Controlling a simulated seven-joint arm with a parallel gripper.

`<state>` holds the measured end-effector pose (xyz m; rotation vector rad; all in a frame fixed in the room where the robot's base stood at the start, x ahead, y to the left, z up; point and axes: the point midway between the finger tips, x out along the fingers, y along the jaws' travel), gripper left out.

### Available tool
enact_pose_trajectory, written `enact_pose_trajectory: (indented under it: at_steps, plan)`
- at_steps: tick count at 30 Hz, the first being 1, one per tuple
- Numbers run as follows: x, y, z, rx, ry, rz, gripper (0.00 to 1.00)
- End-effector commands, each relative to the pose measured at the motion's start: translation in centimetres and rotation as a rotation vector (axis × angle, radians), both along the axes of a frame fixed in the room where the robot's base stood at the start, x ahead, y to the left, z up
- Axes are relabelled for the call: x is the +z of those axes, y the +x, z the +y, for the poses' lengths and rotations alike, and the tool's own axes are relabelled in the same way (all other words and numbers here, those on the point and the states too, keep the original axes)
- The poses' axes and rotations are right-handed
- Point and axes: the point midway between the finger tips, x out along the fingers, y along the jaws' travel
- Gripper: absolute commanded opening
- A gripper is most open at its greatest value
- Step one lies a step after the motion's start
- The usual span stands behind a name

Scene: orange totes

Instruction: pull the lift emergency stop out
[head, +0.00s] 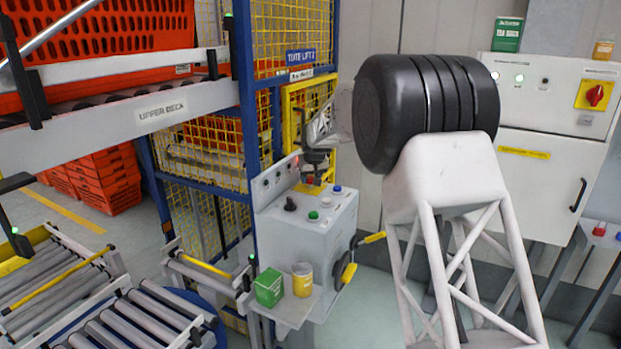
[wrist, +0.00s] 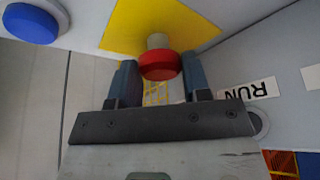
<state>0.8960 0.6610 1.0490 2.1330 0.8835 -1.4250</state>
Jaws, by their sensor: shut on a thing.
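The emergency stop is a red mushroom button (wrist: 160,66) on a pale stem, standing out from a yellow plate (wrist: 200,22). In the wrist view my gripper (wrist: 160,72) has one finger on each side of the red head and is shut on it. In the head view my gripper (head: 314,170) is over the top of the grey control box (head: 325,240), by the tote lift. There the button is small and mostly hidden by the gripper, with the yellow plate (head: 309,189) showing under it.
A blue button (head: 337,188), a green button (head: 313,214) and a black selector (head: 290,203) sit close by on the box. A green carton (head: 269,288) and a yellow tin (head: 302,280) stand on a shelf below. The lift's mesh cage (head: 215,152) is behind.

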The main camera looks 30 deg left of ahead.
Motion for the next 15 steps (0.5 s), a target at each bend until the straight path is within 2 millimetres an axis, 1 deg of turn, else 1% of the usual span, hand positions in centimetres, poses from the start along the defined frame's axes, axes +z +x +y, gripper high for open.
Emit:
enact_pose_trajectory:
  at_steps: [9, 15]
  plan:
    - [1.3, 0.0, 0.0, 0.0, 0.001, -0.001, 0.01]
    - [1.5, 0.0, 0.0, 0.0, 0.001, -0.001, 0.01]
